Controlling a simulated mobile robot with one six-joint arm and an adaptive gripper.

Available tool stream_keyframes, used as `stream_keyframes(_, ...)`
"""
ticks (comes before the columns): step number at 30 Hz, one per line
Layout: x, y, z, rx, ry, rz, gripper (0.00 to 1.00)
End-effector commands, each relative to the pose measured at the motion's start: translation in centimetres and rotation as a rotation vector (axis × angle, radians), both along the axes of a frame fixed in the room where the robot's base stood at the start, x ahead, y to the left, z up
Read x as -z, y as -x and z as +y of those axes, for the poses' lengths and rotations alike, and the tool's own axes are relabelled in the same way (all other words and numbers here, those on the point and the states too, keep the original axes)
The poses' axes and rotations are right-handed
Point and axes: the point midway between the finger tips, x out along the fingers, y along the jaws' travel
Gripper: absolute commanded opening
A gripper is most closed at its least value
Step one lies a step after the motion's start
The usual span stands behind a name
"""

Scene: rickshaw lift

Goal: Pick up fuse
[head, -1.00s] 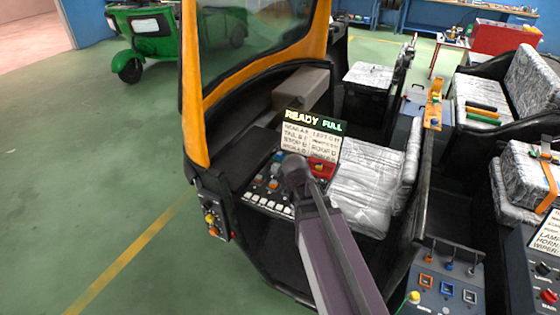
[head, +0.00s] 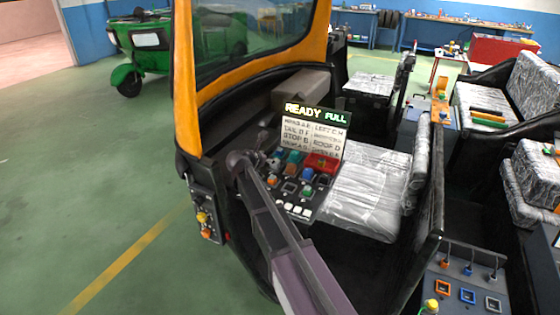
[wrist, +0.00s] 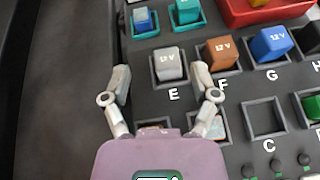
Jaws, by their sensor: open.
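Several cube-shaped fuses sit in square sockets on a dark panel. A grey fuse (wrist: 170,64) marked 12 V stands in socket E, a brown fuse (wrist: 221,52) in F and a blue fuse (wrist: 270,44) in G. My gripper (wrist: 162,76) is open in the wrist view. Its fingertips lie to the left and right of the grey fuse, the right one close to the brown fuse. Whether they touch either fuse cannot be told. In the head view my arm reaches the left side of the panel (head: 301,205).
A red tray (wrist: 262,10) lies behind the fuses. Two teal sockets with small cubes (wrist: 142,19) are at the upper left. The socket (wrist: 266,119) below G is empty. In the head view a sign board (head: 314,135) stands behind the panel, beside a wrapped seat (head: 365,190).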

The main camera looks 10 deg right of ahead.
Motion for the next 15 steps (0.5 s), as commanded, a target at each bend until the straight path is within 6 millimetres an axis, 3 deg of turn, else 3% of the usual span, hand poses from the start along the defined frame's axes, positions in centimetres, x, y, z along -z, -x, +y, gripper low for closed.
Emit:
stream_keyframes(4,0.21,-1.46,1.10,-0.065,0.098,0.023,0.77)
stream_keyframes(15,-0.01,-1.64,1.37,-0.083,0.125,0.030,0.77)
